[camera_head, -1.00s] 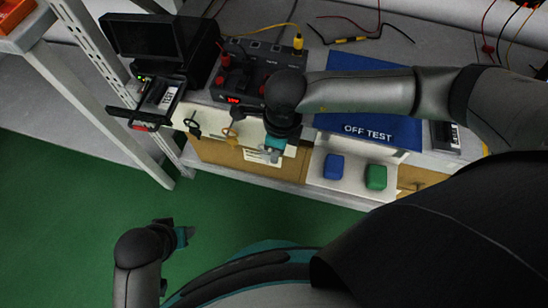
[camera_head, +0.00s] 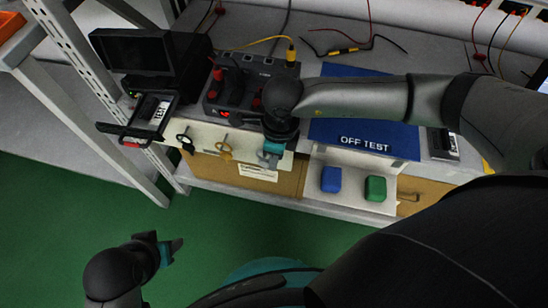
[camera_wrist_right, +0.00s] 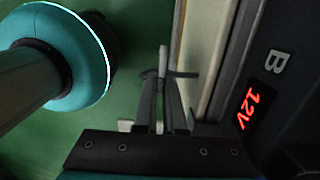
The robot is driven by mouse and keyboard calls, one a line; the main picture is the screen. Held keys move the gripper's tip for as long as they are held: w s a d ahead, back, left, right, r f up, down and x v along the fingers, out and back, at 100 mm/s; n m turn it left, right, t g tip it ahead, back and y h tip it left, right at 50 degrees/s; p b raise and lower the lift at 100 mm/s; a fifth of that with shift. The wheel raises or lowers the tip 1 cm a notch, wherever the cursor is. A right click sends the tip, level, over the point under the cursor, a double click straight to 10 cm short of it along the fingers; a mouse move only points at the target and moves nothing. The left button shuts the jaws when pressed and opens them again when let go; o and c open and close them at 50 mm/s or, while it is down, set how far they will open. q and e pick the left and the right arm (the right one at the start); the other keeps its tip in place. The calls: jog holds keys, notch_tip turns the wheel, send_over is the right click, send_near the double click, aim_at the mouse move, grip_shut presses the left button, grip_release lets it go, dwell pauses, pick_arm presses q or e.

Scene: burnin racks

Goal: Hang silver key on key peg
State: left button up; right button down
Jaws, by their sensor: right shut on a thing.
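My right gripper (camera_head: 268,160) is at the right part of the pale key panel (camera_head: 207,137) on the bench's front edge. In the right wrist view its fingers (camera_wrist_right: 162,82) close together on a small grey piece, the silver key (camera_wrist_right: 183,74), beside the pale panel edge. Most of the key is hidden by the fingers, and I cannot tell whether it touches a peg. A black key (camera_head: 186,141) and a brass-coloured key (camera_head: 225,149) hang on the panel to the left. My left gripper (camera_head: 178,246) is low over the green floor, away from the panel; its jaw gap is unclear.
A dark power unit (camera_head: 239,92) with a red display stands behind the panel; the wrist view shows its 12V readout (camera_wrist_right: 250,110). A blue OFF TEST mat (camera_head: 365,137), a blue block (camera_head: 331,180) and a green block (camera_head: 376,188) are to the right. A black tester tray (camera_head: 150,115) is left.

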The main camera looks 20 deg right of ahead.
dwell(0.4)
jog(key=c, duration=0.9)
grip_release()
jog(key=shift+r, duration=0.2)
pick_arm(q)
jog(key=s+f+g+p, duration=0.1)
jog(key=s+f+p, duration=0.1)
jog(key=f, duration=0.4)
jog(key=s+a+f+p, duration=0.1)
jog(key=s+f+p, duration=0.1)
jog(key=f+p, duration=0.2)
jog(key=shift+s+a+f+g, duration=0.2)
jog(key=shift+s+f+g, duration=0.2)
jog(key=shift+f, duration=0.7)
pick_arm(e)
jog(key=shift+s+d+r, duration=0.1)
jog(key=shift+d+r, duration=0.1)
jog(key=shift+r, duration=2.3)
jog(key=shift+d+r, duration=0.15)
jog(key=shift+r, duration=2.3)
jog(key=shift+s+d+r, duration=0.1)
jog(key=shift+d+r, duration=0.1)
jog(key=shift+r, duration=2.3)
